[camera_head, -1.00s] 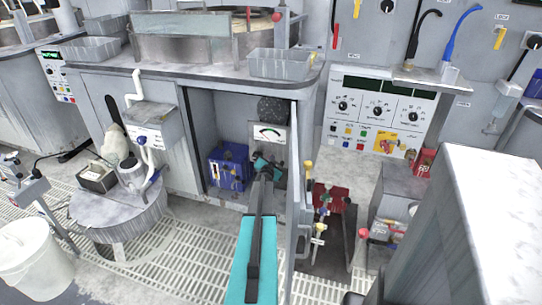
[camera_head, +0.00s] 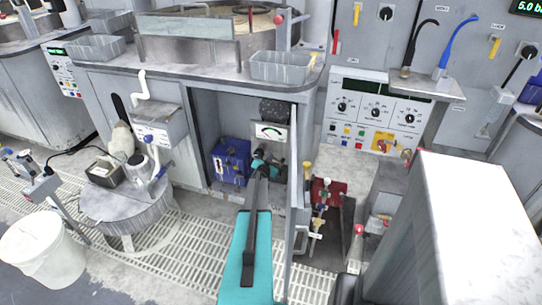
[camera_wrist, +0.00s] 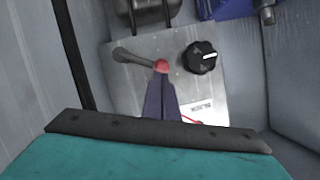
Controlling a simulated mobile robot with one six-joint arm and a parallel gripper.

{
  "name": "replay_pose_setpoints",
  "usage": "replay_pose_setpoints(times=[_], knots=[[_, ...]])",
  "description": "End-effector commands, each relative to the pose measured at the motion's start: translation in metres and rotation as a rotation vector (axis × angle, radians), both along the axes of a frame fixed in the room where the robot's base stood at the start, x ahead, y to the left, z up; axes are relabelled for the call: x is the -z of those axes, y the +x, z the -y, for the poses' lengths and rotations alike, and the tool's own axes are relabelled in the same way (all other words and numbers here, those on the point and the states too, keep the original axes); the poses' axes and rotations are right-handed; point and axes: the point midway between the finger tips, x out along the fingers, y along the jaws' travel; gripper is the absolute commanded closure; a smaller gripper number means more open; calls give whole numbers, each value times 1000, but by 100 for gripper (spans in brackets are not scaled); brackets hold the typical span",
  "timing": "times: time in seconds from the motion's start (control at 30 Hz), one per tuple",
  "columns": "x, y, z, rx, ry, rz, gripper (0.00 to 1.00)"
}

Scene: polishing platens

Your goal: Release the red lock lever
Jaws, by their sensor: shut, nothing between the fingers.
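The lock lever shows in the wrist view as a short grey bar (camera_wrist: 133,57) with a red knob (camera_wrist: 161,66) at its right end, against a light metal panel (camera_wrist: 145,85). My gripper (camera_wrist: 161,80) is shut and empty. Its dark purple finger tips are right at the red knob and overlap its lower edge in the picture; I cannot tell whether they touch it. In the head view my gripper (camera_head: 258,158) reaches into the open cabinet below the gauge (camera_head: 270,131). The lever cannot be made out there.
A black dial (camera_wrist: 202,57) sits right of the lever. A blue box (camera_head: 230,162) stands in the cabinet, left of my gripper. The open cabinet door (camera_head: 299,205) is close to my arm's right. A white-topped block (camera_head: 460,205) stands at the right.

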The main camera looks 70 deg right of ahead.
Motion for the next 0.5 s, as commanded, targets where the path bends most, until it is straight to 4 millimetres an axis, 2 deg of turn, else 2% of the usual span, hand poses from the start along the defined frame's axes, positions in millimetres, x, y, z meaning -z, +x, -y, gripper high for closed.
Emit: replay_pose_setpoints(times=[0.5], knots=[[7,7,2,2,-1,1,100]])
